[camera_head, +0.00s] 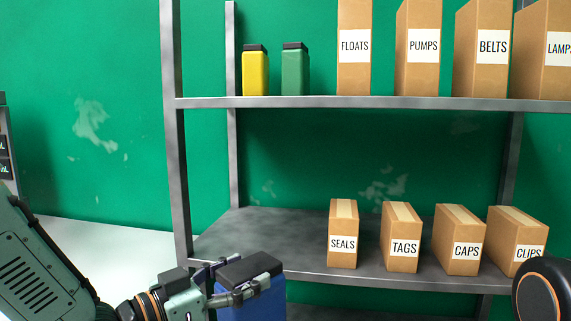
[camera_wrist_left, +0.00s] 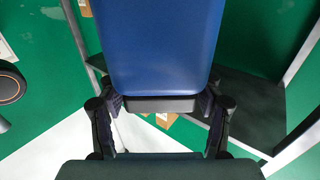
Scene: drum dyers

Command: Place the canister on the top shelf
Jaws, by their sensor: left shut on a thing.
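A blue canister (camera_head: 262,302) with a black lid is upright in front of the shelf unit, low in the head view. My left gripper (camera_head: 241,280) is shut on it, with its fingers on either side near the lid. In the left wrist view the blue canister (camera_wrist_left: 165,45) sits between the two fingers (camera_wrist_left: 160,104). The top shelf (camera_head: 320,102) holds a yellow canister (camera_head: 255,74) and a green canister (camera_head: 295,73) side by side at its left. My right gripper is not in view.
Boxes labelled FLOATS (camera_head: 354,65), PUMPS (camera_head: 419,65), BELTS (camera_head: 481,70) and LAMPS stand right of the green canister. A narrow gap separates green from FLOATS. Lower shelf (camera_head: 265,230) holds several small boxes; its left part is bare. A grey post (camera_head: 175,150) bounds the left.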

